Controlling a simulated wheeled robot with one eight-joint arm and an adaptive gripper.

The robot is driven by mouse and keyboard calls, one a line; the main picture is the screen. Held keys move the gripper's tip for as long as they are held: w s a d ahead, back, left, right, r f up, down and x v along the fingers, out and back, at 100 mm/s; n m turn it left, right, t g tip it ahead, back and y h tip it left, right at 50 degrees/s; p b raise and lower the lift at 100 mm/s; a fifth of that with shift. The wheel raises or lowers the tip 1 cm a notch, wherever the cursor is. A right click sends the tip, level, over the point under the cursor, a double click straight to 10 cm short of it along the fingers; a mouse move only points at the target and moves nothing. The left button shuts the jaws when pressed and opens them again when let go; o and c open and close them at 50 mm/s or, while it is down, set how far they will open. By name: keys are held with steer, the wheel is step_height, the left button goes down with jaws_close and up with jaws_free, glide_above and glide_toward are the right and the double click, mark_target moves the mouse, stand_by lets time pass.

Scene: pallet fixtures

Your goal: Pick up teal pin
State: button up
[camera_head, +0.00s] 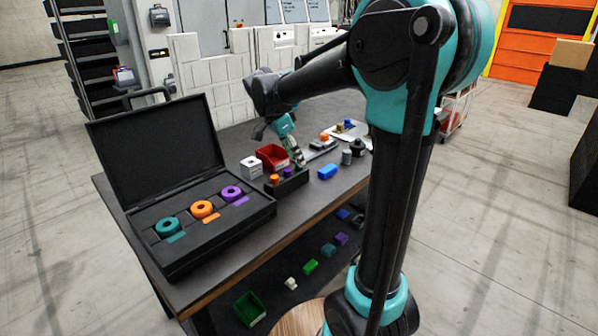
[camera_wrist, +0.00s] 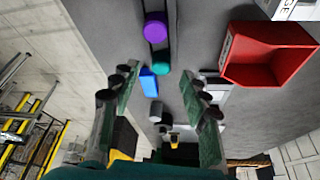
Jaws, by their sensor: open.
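The teal pin (camera_wrist: 161,68) shows in the wrist view, at the end of a dark holder (camera_head: 286,188), in line with the purple pin (camera_wrist: 155,27). In the head view the holder carries the orange pin (camera_head: 274,178) and the purple pin (camera_head: 288,172); the teal pin is hidden there by my gripper (camera_head: 299,160). My gripper is open and empty over that end of the holder. In the wrist view the teal pin lies between the lines of the two fingers (camera_wrist: 158,76), with no visible contact.
An open black case (camera_head: 268,205) with teal, orange and purple rings stands left. A red bin (camera_head: 272,156) and a white box (camera_head: 251,168) sit behind the holder. A blue block (camera_head: 327,172) lies to its right, with grey cylinders beyond. The table's front strip is clear.

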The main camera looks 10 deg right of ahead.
mark_target(299, 172)
steer(key=shift+x, duration=1.4)
steer(key=shift+c, duration=0.3)
jaws_close()
